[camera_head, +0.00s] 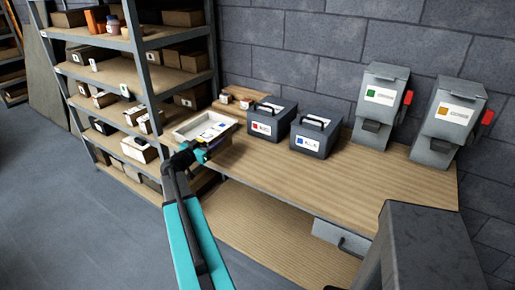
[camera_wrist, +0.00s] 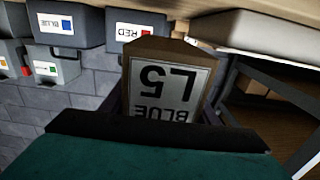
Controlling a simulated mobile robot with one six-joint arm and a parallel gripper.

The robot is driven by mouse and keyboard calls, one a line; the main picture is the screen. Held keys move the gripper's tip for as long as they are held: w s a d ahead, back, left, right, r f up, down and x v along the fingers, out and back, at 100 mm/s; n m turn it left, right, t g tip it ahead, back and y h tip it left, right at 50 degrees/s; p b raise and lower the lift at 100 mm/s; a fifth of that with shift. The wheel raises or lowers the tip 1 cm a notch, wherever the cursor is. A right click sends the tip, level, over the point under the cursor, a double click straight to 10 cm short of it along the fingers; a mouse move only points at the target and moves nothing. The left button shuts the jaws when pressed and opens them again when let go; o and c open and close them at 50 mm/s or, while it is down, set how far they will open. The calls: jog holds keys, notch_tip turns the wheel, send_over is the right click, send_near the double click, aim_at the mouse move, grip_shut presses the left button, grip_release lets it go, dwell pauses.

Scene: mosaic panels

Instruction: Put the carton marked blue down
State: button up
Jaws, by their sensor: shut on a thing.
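The carton marked blue (camera_wrist: 168,85) is brown with a white label reading "BLUE L5", upside down in the wrist view. My gripper (camera_wrist: 166,116) is shut on it, with dark fingers on both sides. In the head view my gripper (camera_head: 197,152) is at the left front edge of the workbench, beside a pale shallow tray (camera_head: 186,131). The held carton cannot be made out clearly there. A dark case with a blue-marked label (camera_head: 316,136) stands on the bench, and it also shows in the wrist view (camera_wrist: 68,27).
A dark case with a red label (camera_head: 272,119) stands left of the blue-marked one. Two grey bins (camera_head: 381,105) stand at the back right. A shelf rack (camera_head: 150,75) with several cartons is on the left. The bench's front middle (camera_head: 300,175) is clear.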

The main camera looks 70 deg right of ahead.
jog(key=s+d+p, duration=0.1)
jog(key=s+d, duration=0.2)
jog(key=s, duration=0.2)
jog(key=s+d+f+p, duration=0.1)
jog(key=s+d+p, duration=0.1)
jog(key=s, duration=0.4)
jog(key=shift+d, duration=0.8)
jog(key=shift+s+d+f, duration=0.3)
jog(key=shift+s+d, duration=0.1)
jog(key=shift+s, duration=0.1)
jog(key=shift+f+p, duration=0.75)
jog(key=shift+f, duration=0.8)
jog(key=shift+f, duration=0.1)
jog(key=o, duration=1.6)
jog(key=shift+a, duration=0.1)
jog(key=shift+c, duration=0.2)
jog(key=shift+b+v, duration=2)
jog(key=shift+v, duration=4)
